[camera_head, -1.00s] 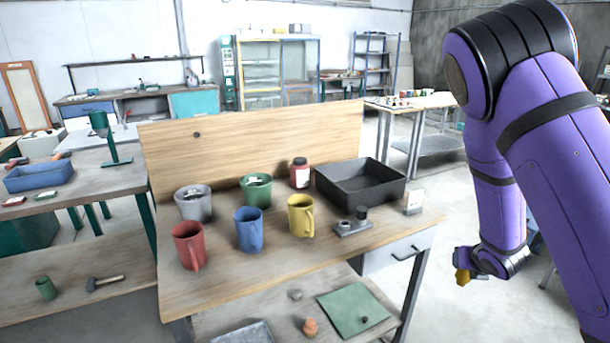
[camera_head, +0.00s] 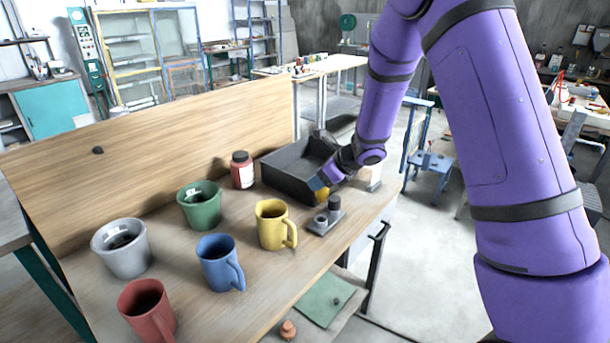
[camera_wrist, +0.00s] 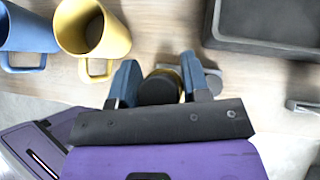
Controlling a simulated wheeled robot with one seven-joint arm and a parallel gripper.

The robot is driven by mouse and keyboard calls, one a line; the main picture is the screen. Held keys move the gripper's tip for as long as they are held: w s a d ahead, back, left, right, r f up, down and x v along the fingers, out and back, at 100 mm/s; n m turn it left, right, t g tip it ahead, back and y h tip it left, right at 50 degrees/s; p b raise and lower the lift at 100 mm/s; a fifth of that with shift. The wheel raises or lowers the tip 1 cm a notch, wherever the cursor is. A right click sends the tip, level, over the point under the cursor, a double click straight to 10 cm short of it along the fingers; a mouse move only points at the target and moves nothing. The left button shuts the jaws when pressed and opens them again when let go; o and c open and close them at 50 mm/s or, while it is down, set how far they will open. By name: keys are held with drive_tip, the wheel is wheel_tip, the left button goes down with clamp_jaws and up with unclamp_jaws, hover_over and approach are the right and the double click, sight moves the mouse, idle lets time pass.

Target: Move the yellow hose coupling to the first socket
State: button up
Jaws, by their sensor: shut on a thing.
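My gripper (camera_head: 326,181) is shut on the yellow hose coupling (camera_head: 317,189), holding it in the air over the table's right part. In the wrist view the coupling (camera_wrist: 158,88) shows between the two fingers as a dark round end with a yellow rim. A grey socket plate (camera_head: 319,230) lies on the table just in front of and below the gripper. It bears a low ring-shaped socket (camera_head: 321,220) and a taller dark cylinder (camera_head: 334,204). In the wrist view the plate (camera_wrist: 214,82) is partly hidden behind the fingers. I cannot tell which is the first socket.
A black tray (camera_head: 283,182) stands right behind the gripper. A yellow mug (camera_head: 271,225) stands left of the plate, with blue (camera_head: 220,263), red (camera_head: 147,311), green and grey cups farther left. A red jar (camera_head: 242,170) and a small white card (camera_head: 375,175) are nearby.

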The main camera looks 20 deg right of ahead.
sight(322, 202)
drive_tip(key=shift+w+a+r, duration=0.15)
idle(0.3)
drive_tip(key=shift+f, duration=2.9)
drive_tip(key=shift+f, duration=1.65)
drive_tip(key=o, duration=1.1)
drive_tip(key=shift+d, duration=0.2)
drive_tip(key=shift+s+r, duration=0.1)
drive_tip(key=shift+s, duration=0.1)
